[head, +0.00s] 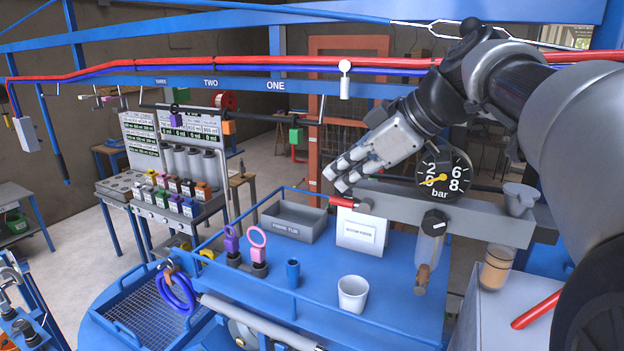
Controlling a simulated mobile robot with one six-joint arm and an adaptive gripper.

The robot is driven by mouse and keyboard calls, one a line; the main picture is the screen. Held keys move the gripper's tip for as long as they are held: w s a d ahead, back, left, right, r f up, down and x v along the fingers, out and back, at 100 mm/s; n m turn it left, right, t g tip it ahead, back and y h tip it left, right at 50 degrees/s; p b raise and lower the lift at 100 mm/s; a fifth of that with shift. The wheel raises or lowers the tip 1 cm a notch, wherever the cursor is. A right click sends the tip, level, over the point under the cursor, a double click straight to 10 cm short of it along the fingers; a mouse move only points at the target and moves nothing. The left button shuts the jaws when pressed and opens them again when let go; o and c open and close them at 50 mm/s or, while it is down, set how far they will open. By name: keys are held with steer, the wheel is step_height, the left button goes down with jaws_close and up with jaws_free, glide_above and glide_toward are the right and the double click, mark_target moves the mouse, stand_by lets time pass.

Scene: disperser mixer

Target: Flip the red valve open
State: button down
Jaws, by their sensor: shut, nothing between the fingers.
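A short red handle (342,201), which looks like the red valve, sticks out at the left end of the grey bar (400,204) above the blue table. My gripper (335,180) is shut and empty. In the picture its fingertips are just above the red handle, pointing down and left. I cannot tell whether they touch it. A round black pressure gauge (443,172) marked "bar" stands on the bar, with its yellow needle pointing left. A black knob (434,219) is on the bar's front.
The blue table (390,290) holds a white cup (353,294), a small blue cup (293,272), a grey tub (294,222) and a white sign (361,232). A second red bar (537,310) lies at lower right. Red and blue pipes cross overhead.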

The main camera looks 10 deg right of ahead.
mark_target(348, 203)
steer(key=shift+w+d+f, duration=0.1)
steer(key=shift+d+f, duration=0.05)
steer(key=shift+f, duration=0.6)
steer(key=shift+w+a+f+g+h, duration=0.2)
steer(key=shift+a+f+g+h, duration=0.05)
steer(key=shift+g+h, duration=0.3)
steer(key=shift+a+f+p, duration=0.15)
steer(key=shift+f+p, duration=0.05)
steer(key=shift+p, duration=0.15)
steer(key=f, duration=0.1)
steer(key=f+g+h, duration=0.1)
steer(key=f, duration=0.1)
steer(key=w+a+f+g+h, duration=0.1)
steer(key=f, duration=0.1)
steer(key=shift+h, duration=0.25)
stand_by(0.5)
stand_by(0.4)
